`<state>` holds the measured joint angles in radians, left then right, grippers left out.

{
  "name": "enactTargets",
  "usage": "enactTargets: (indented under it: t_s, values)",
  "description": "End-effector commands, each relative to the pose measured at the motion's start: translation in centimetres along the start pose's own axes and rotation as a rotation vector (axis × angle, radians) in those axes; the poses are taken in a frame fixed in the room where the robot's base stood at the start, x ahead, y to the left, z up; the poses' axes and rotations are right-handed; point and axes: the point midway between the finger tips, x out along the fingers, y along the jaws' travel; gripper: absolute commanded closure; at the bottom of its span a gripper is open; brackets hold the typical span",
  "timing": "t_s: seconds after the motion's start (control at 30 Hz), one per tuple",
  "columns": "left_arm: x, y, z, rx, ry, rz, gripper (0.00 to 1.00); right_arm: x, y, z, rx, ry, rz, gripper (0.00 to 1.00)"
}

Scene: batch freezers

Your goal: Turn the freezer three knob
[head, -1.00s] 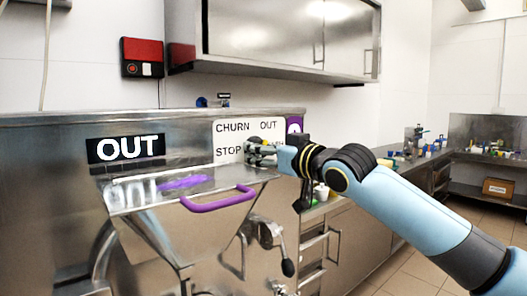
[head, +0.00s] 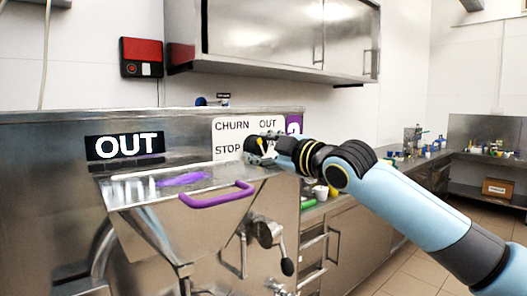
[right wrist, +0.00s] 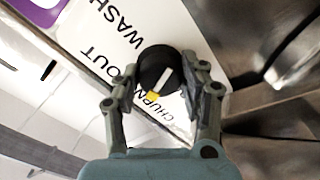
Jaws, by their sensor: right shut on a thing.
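The freezer's knob (right wrist: 158,68) is round and black with a white pointer line and a yellow mark on the side toward the word CHURN in the right wrist view. It sits on a white label plate (head: 232,127) reading CHURN, OUT, STOP and, in the wrist view, WASH. My right gripper (head: 257,146) is at the plate and shut on the knob, its two fingers (right wrist: 166,92) on opposite sides of it. In the head view the gripper hides the plate's lower right. A purple number tag (head: 294,124) is partly covered. My left gripper is out of view.
Below the plate, a steel hopper lid with a purple handle (head: 218,196) juts forward. A lever with a black knob (head: 287,267) hangs lower. A steel wall cabinet (head: 290,40) is above. A counter with small items (head: 320,192) lies behind my right arm.

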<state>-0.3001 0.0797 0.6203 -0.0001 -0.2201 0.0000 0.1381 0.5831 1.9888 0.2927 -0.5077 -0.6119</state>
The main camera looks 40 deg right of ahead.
Motion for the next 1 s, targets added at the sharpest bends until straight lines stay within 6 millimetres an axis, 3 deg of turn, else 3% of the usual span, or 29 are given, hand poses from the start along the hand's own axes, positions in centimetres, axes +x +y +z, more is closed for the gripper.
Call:
enactTargets:
  t_s: [1.0]
  values:
    - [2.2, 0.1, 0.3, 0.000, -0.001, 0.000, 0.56, 0.1, 0.5, -0.3, -0.940, 0.002, 0.009, 0.89]
